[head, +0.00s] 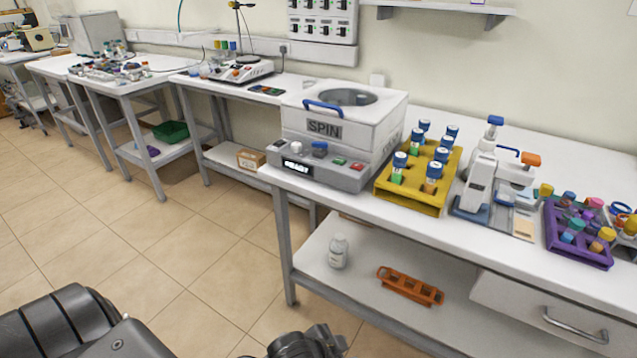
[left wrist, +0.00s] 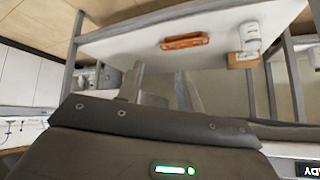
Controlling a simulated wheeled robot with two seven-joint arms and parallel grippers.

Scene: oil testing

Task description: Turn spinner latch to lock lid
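The spinner (head: 343,128) is a white box labelled SPIN on the near bench in the head view. Its lid, with a round dark window (head: 348,97) and a blue handle (head: 323,107), looks closed. A small blue knob (head: 320,148), possibly the latch, is on its grey front panel beside the lit display. In the left wrist view, which is upside down, the display (left wrist: 309,169) shows at the lower right corner. My left gripper's two pale fingers (left wrist: 162,85) appear apart and empty there. My right gripper is not in view.
A yellow rack (head: 410,196) with blue-capped vials stands right of the spinner. A white instrument (head: 480,180) and a purple rack (head: 578,255) are farther right. The shelf below holds a bottle (head: 338,251) and an orange rack (head: 410,286). Floor left of the bench is clear.

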